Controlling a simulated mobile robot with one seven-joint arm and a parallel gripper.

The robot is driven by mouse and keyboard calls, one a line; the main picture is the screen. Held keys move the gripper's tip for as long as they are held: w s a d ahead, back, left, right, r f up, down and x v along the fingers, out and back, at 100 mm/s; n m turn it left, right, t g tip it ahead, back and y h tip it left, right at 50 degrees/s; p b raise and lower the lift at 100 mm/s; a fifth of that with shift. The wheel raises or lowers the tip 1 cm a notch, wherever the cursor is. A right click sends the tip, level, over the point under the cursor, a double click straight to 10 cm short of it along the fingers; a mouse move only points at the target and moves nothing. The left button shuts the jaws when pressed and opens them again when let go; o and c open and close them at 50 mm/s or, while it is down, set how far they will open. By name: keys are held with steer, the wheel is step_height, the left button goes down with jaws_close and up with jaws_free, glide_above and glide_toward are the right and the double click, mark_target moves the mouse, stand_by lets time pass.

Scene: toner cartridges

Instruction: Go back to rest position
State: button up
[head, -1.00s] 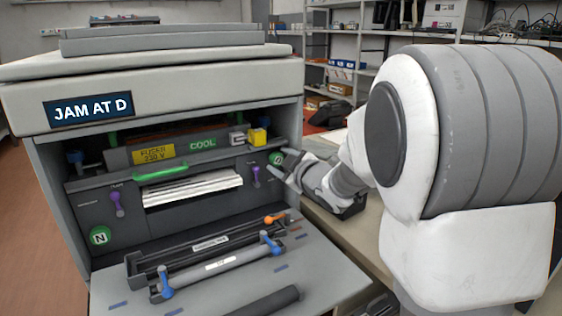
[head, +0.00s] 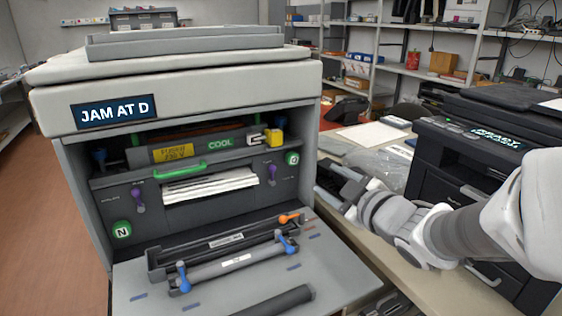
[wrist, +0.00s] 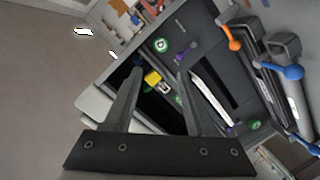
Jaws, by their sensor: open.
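My gripper (head: 340,182) is to the right of the open printer (head: 200,110), above the beige counter. In the wrist view my gripper (wrist: 158,80) has its two fingers spread apart with nothing held between them. The printer's interior, with its yellow block and green labels, shows beyond the fingers, apart from them. The printer's sign reads "JAM AT D". My arm reaches in from the right edge of the head view.
The lowered door (head: 340,272) carries a blue-handled unit (head: 235,262) and a dark roller (head: 278,302). A black printer (head: 470,150) stands on the counter (head: 372,232) near my arm. Shelves (head: 400,70) line the back wall.

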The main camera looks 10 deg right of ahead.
steer(key=shift+v, duration=0.9)
steer(key=s+d+m+g+h, duration=0.4)
steer(key=s+m+h, duration=0.15)
steer(key=m, duration=0.25)
steer(key=s+a+f+m+g+y, duration=0.1)
steer(key=s+a+f+m+g, duration=0.15)
steer(key=s+a, duration=0.35)
steer(key=s+a+f+m+g, duration=0.1)
steer(key=s+a+g, duration=0.2)
steer(key=s, duration=0.5)
step_height(320, 180, up, 14)
steer(key=p, duration=1.5)
steer(key=shift+w+d, duration=0.15)
steer(key=shift+w, duration=0.05)
